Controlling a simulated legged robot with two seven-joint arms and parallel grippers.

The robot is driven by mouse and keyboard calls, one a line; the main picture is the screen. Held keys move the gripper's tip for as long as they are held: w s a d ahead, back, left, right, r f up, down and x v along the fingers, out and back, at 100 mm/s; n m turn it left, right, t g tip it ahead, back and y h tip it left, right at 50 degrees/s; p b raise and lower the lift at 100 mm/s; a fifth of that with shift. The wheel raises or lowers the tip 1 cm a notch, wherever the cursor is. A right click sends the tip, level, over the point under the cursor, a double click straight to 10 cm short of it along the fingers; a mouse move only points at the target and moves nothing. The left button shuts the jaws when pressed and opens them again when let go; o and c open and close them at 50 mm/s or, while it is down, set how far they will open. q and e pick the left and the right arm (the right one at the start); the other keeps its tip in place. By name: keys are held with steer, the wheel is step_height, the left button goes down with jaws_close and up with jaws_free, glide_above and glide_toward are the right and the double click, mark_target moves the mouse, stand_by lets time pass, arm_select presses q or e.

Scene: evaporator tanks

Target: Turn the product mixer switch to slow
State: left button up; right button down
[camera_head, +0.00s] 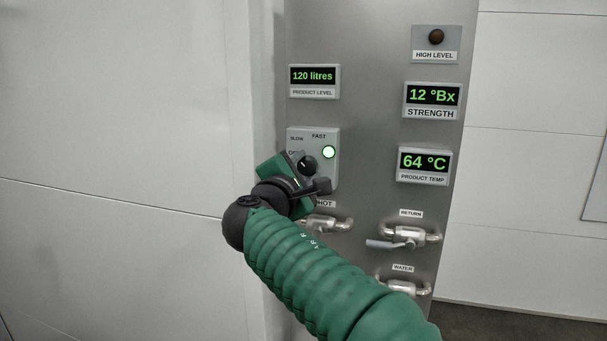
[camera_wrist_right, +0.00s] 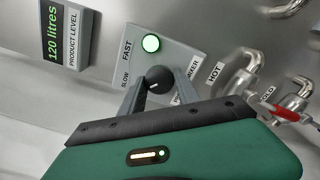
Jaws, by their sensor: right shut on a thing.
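The product mixer switch is a round black knob (camera_wrist_right: 158,79) on a grey switch box (camera_head: 332,176) with SLOW and FAST labels and a lit green lamp (camera_head: 329,152). The knob also shows in the head view (camera_head: 308,165), partly behind my gripper. My right gripper (camera_wrist_right: 157,88) is shut on the knob, with one finger on each side of it in the right wrist view. The knob's exact pointer setting is hard to read. The "off" label is mostly hidden in the head view. My left gripper is not in view.
A product level display (camera_head: 314,81) reads 120 litres above the box. Strength (camera_head: 432,100) and product temp (camera_head: 424,166) displays are at the right. Below are the hot valve (camera_head: 325,223), return valve (camera_head: 411,236) and water valve (camera_head: 403,287). A white wall is left of the panel.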

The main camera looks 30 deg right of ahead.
steer(key=shift+f, duration=0.35)
steer(key=c, duration=1.2)
jaws_free()
steer(key=shift+o, duration=1.4)
steer(key=shift+s+a+r, duration=0.1)
steer(key=shift+r, duration=0.2)
steer(key=shift+a, duration=0.15)
steer(key=shift+s+a, duration=0.25)
steer(key=b+v, duration=0.3)
steer(key=v, duration=1.3)
steer(key=shift+a, duration=0.1)
